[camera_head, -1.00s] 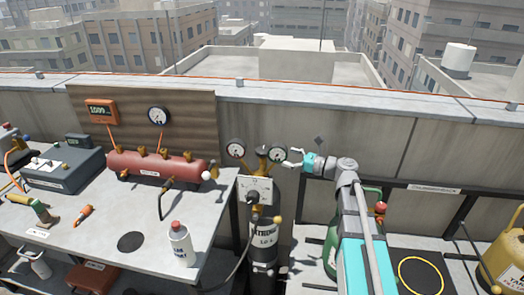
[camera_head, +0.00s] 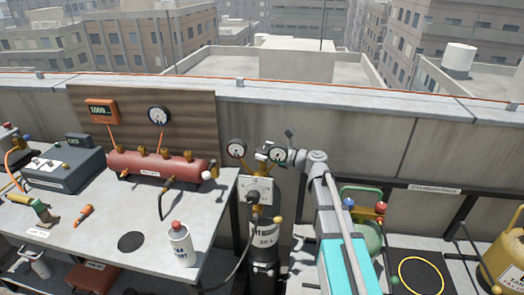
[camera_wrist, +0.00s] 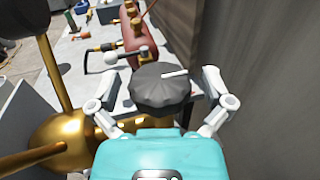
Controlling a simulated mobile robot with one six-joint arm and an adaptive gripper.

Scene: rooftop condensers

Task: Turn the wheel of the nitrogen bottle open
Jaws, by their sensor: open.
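The nitrogen bottle (camera_head: 263,250) is a dark upright cylinder with a partly hidden label, standing right of the bench. Its brass fittings carry two round gauges. In the wrist view the wheel (camera_wrist: 160,88) is a dark grey ribbed knob with a white mark on top. My gripper (camera_wrist: 160,78) is open, with one pale finger on each side of the wheel. Gaps show between fingers and wheel; contact is not seen. In the head view my gripper (camera_head: 284,155) is at the valve beside the right gauge, and the wheel is hard to make out there.
A left gauge (camera_head: 236,149) and brass fittings (camera_wrist: 62,135) sit close to my gripper. A bench (camera_head: 110,225) with a red manifold (camera_head: 158,165) and a white bottle (camera_head: 180,245) stands left. The parapet wall (camera_head: 375,150) is close behind. A green cylinder (camera_head: 368,235) stands right.

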